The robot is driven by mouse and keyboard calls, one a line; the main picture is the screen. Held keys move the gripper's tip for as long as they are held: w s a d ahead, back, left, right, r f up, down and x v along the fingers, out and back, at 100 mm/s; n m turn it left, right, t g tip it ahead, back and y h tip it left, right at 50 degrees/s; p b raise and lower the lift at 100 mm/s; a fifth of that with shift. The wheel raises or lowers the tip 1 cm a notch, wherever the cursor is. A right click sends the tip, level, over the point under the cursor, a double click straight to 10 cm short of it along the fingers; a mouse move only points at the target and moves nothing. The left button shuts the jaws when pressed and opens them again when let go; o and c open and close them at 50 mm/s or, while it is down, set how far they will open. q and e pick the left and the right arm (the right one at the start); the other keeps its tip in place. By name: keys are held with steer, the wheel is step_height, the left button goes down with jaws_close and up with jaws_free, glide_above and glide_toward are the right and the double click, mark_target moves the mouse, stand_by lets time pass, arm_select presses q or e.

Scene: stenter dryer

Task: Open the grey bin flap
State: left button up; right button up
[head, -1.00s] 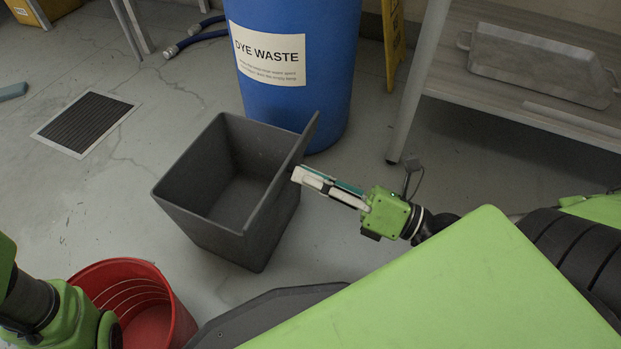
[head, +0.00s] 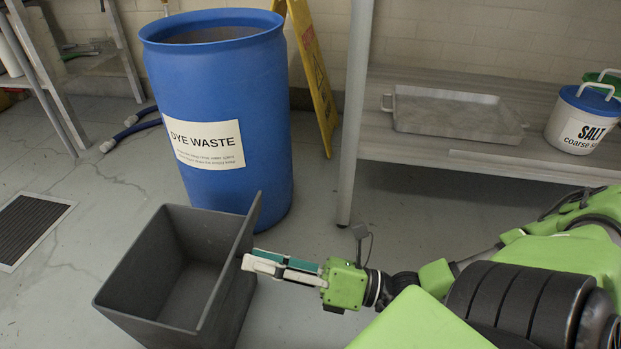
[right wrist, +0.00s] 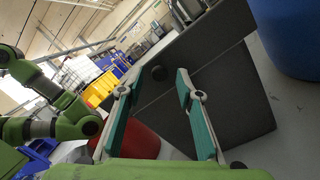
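The grey bin (head: 128,292) stands on the floor at lower left of centre in the head view, its top uncovered and its inside visible. Its grey flap (head: 237,250) stands up steeply along the bin's right side. My right gripper (head: 246,261) is at the flap's outer face, its fingertips very close to it; contact is unclear. In the right wrist view my right gripper (right wrist: 155,82) is open, its two fingers spread before the grey panel (right wrist: 215,85). My left gripper is not identifiable.
A blue dye waste drum (head: 245,100) stands just behind the bin. A shelf (head: 400,150) with a metal tray (head: 450,115) and a salt tub (head: 580,125) is at right. A red bucket (right wrist: 135,138) shows in the right wrist view. A floor grate (head: 28,228) lies left.

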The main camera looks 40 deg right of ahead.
steer(key=v, duration=1.1)
steer(key=shift+s+d+f, duration=0.1)
steer(key=shift+s, duration=0.05)
